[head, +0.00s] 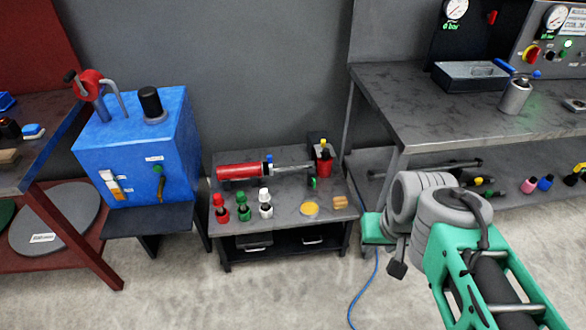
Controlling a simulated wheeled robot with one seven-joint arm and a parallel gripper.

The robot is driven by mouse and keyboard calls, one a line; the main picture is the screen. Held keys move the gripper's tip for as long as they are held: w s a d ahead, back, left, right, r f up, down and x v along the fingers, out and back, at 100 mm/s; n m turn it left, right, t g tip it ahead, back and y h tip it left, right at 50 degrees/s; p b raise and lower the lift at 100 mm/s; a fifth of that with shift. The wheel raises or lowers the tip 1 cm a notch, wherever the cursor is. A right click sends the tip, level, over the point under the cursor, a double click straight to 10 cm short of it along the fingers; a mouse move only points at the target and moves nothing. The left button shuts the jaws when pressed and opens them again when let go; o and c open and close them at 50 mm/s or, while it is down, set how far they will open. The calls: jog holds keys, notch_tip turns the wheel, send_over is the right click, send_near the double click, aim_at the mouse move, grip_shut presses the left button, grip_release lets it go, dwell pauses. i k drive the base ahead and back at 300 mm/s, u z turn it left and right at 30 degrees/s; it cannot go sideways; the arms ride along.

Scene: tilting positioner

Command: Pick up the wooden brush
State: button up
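A small tan, wood-coloured block (340,202) lies on the right front part of the low dark table, beside a yellow disc. It may be the wooden brush, but it is too small to make out bristles. Another tan piece (9,157) lies at the left edge of the picture on the red-legged bench, partly cut off; I cannot tell what it is. My green and grey arm is at the lower right, to the right of the low table and apart from the block. My gripper's fingers cannot be made out.
The low table (285,215) also holds a red cylinder (243,170), red, green and white-capped bottles, the yellow disc (309,208) and a red cup (324,165). A blue cabinet (135,150) stands left. A grey workbench (420,110) stands right. A blue hose (363,290) lies on the floor.

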aim_at(338, 203)
jog(key=z, duration=0.35)
jog(key=i, duration=1.65)
jog(key=u, duration=3.35)
